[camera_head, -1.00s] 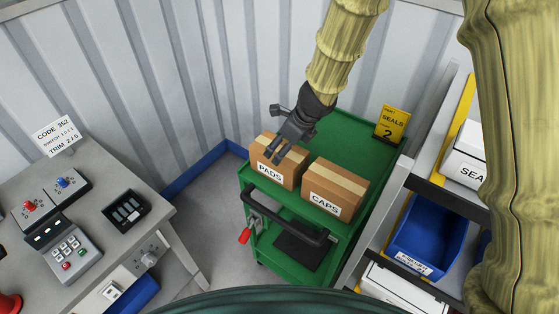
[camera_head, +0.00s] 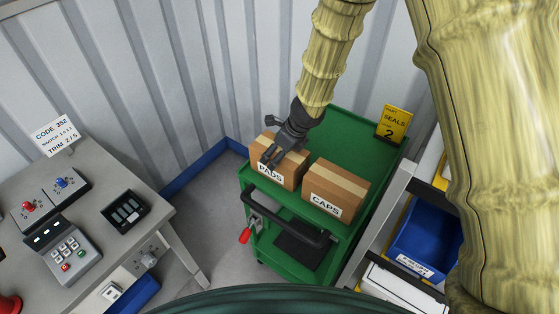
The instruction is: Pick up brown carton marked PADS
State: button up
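The brown carton marked PADS (camera_head: 287,180) sits on the top of the green cart (camera_head: 345,140), near its left end. My gripper (camera_head: 270,161) is over this carton, with its fingers pointing down in front of the carton's upper left part and covering some of it. The fingers look apart, but I cannot tell whether they touch the carton or straddle it. A second brown carton, marked CAPS (camera_head: 332,190), stands just to the right, with a narrow gap between the two.
A yellow SEALS 2 sign (camera_head: 393,123) stands at the cart's back. The cart's black handle (camera_head: 290,212) is at its front. A shelf with a blue bin (camera_head: 425,240) is on the right. A grey control desk (camera_head: 90,215) is on the left.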

jog(key=shift+f, duration=0.1)
jog(key=c, duration=0.9)
